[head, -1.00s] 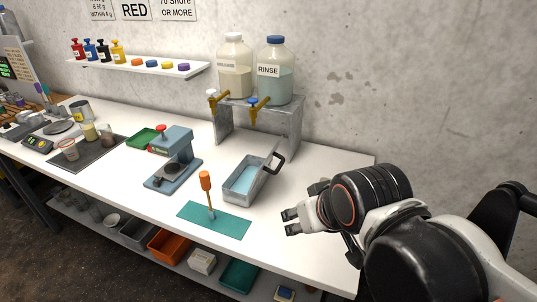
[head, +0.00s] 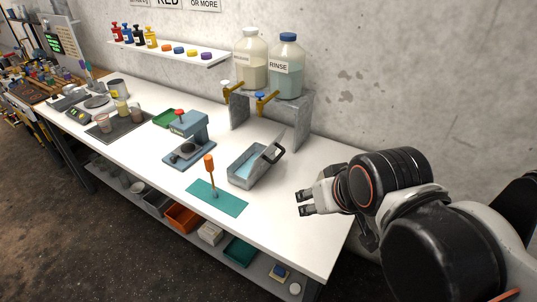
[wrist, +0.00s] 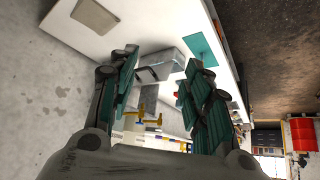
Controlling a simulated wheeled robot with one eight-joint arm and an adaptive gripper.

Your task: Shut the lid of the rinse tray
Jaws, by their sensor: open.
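The rinse tray (head: 243,178) is a grey metal tray with pale blue liquid, standing on the white bench below the rinse bottle. Its lid (head: 267,150) stands raised and tilted at the right rear side, with a dark handle (head: 276,154) on it. In the wrist view the tray (wrist: 172,64) shows between my fingers, with the dark handle (wrist: 147,73) near the left finger. My gripper (head: 303,203) is open and empty, to the right of the tray and apart from it. In the wrist view the gripper (wrist: 160,85) has its fingers spread wide.
A teal mat (head: 226,201) with an orange-handled tool (head: 210,168) lies in front of the tray. A blue press (head: 190,137) stands to the left. The stand (head: 295,110) with the rinse bottle (head: 286,72) and yellow taps is behind. Bare bench lies right of the tray.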

